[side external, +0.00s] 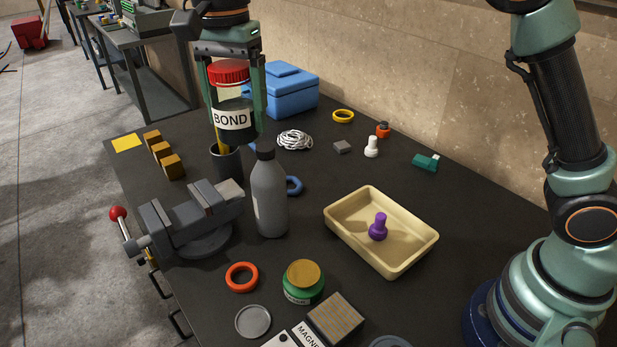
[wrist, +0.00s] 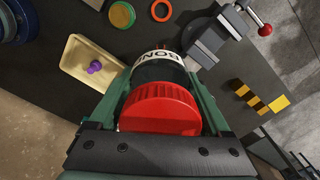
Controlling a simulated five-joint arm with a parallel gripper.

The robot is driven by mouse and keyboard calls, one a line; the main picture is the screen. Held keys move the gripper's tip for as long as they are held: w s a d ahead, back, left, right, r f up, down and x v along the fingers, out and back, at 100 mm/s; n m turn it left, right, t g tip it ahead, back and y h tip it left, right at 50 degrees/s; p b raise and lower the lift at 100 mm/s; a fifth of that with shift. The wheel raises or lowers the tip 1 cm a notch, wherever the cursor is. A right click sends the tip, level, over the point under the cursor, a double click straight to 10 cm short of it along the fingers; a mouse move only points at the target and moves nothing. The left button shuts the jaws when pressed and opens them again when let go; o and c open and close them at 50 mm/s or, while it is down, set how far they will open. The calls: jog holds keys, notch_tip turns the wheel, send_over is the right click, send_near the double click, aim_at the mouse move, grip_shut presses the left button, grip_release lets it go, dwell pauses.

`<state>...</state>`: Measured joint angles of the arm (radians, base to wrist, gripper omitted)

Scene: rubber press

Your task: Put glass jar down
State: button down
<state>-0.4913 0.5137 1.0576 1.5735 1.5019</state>
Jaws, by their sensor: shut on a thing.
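In the side external view the jar is in front of part of the blue box and above the dark cup. In the wrist view the jar's red lid (wrist: 160,108) fills the middle between my fingers, and it hides what lies directly beneath.
A grey bottle (side external: 269,198), a dark cup (side external: 226,163), a vise (side external: 190,218) and a blue box (side external: 290,92) stand near the jar. A cream tray (side external: 338,226) holds a purple piece (side external: 378,228). Wooden blocks (side external: 163,155) lie left. Dark tabletop shows between the cord and tray.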

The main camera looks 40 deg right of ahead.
jog(key=s+a+n, duration=0.4)
jog(key=s+a, duration=0.5)
jog(key=s, duration=0.4)
jog(key=shift+w+f, duration=0.15)
jog(key=shift+f, duration=6.35)
jog(key=shift+w+f, duration=0.1)
jog(key=shift+f, duration=6.35)
jog(key=shift+f, duration=0.3)
grip_release()
jog(key=shift+d, duration=0.1)
